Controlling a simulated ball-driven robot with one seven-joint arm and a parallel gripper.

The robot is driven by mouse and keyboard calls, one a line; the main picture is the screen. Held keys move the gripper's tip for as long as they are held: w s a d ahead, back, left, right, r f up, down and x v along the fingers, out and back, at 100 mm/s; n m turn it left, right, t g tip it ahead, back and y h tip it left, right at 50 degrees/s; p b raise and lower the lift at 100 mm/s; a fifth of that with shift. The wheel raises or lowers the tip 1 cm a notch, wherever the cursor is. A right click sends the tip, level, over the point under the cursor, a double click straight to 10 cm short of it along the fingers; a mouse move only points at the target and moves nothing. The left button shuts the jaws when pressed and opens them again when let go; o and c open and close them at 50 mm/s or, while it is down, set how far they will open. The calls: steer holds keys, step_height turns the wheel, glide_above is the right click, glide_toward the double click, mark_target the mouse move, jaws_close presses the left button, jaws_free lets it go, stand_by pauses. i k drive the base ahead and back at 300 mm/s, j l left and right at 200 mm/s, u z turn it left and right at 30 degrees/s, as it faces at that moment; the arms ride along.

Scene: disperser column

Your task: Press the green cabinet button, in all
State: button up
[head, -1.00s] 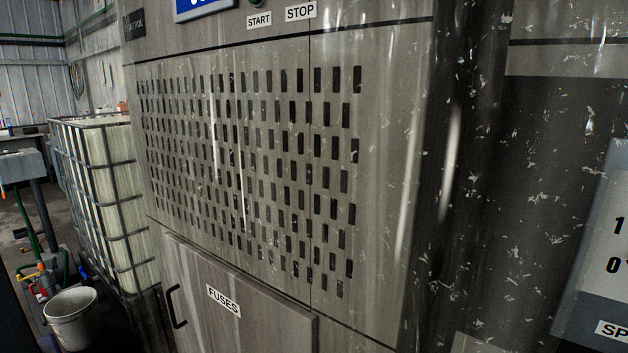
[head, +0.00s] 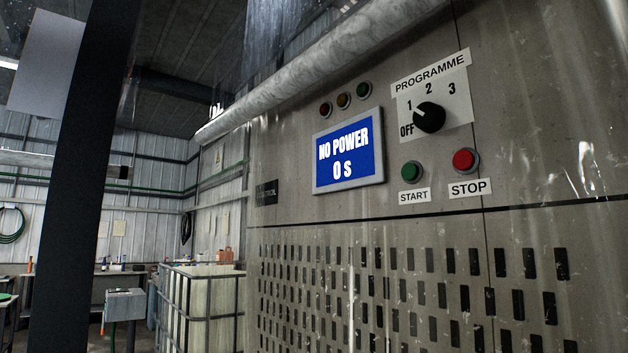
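The green button (head: 411,172) sits on the upper front of the grey metal cabinet (head: 290,222), above a label reading START. A red button (head: 465,160) is to its right, above a label reading STOP. A black programme knob (head: 429,117) is above them; its pointer is toward the left side of the dial, near 1. A blue display (head: 348,150) to the left of the buttons reads "NO POWER 0 s". My gripper is not in view, and nothing covers the green button.
A thick pale pipe (head: 320,62) slants along the cabinet's top edge. A dark post (head: 82,180) stands at the left. A caged white tank (head: 205,308) stands beside the cabinet. The slotted panel below the buttons is clear.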

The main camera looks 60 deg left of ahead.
mark_target(410, 171)
steer(key=u, duration=1.1)
